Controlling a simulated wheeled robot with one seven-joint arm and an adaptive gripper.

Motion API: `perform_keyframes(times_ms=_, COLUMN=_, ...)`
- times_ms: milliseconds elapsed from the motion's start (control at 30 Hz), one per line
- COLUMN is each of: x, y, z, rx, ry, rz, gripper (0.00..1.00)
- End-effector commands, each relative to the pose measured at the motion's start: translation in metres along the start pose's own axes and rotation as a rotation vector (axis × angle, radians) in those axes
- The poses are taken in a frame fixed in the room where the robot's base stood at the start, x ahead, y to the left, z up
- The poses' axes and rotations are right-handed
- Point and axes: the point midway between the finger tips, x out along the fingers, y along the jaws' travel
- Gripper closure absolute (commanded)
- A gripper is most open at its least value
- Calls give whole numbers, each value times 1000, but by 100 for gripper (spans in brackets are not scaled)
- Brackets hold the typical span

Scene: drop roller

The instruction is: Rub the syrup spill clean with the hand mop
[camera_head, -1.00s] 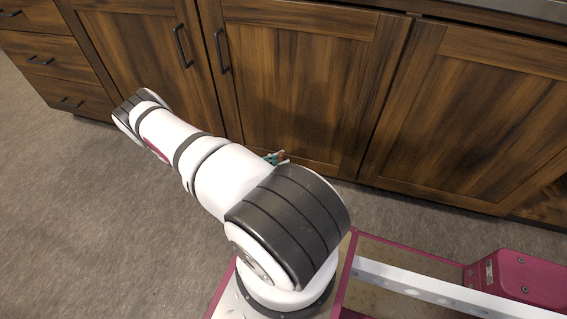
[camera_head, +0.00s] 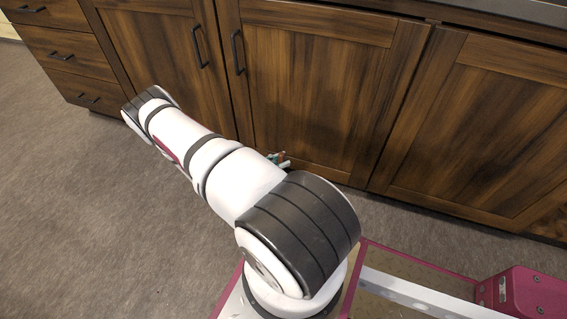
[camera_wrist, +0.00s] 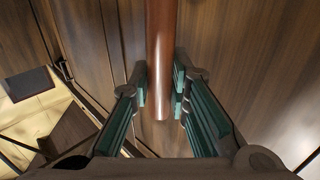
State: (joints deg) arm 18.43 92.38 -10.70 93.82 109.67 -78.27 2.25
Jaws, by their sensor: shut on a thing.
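My gripper (camera_wrist: 160,92) has its teal-padded fingers on either side of a reddish-brown rod (camera_wrist: 162,45), likely the hand mop's handle, and is shut on it. The rod runs up out of the top of the wrist view, and its blunt lower end shows between the fingers. The mop's head is out of view. In the head view, only a bit of my gripper (camera_head: 280,160) shows behind my arm, low in front of the cabinet doors. No syrup spill shows in either view.
Dark wooden cabinets (camera_head: 310,80) with black handles stand close beyond my arm, with drawers (camera_head: 60,50) at the left. A grey countertop edge (camera_head: 535,12) shows at top right. The grey-brown floor (camera_head: 90,200) at the left is clear.

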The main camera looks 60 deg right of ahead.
Motion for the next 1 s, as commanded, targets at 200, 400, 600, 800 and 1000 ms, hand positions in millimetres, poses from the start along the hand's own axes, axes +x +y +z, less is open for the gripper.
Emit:
perform_keyframes(times_ms=200, x=-7, y=-7, z=0, rx=0, ry=2, rz=1, gripper=100)
perform_keyframes(times_ms=400, x=-4, y=-5, z=0, rx=-1, ry=2, rz=1, gripper=100)
perform_keyframes(times_ms=600, x=3, y=2, z=1, rx=-1, ry=3, rz=1, gripper=100)
perform_keyframes(times_ms=800, x=11, y=8, z=2, rx=-2, ry=2, rz=2, gripper=100)
perform_keyframes(times_ms=1000, x=15, y=11, z=3, rx=-4, ry=1, rz=2, gripper=100)
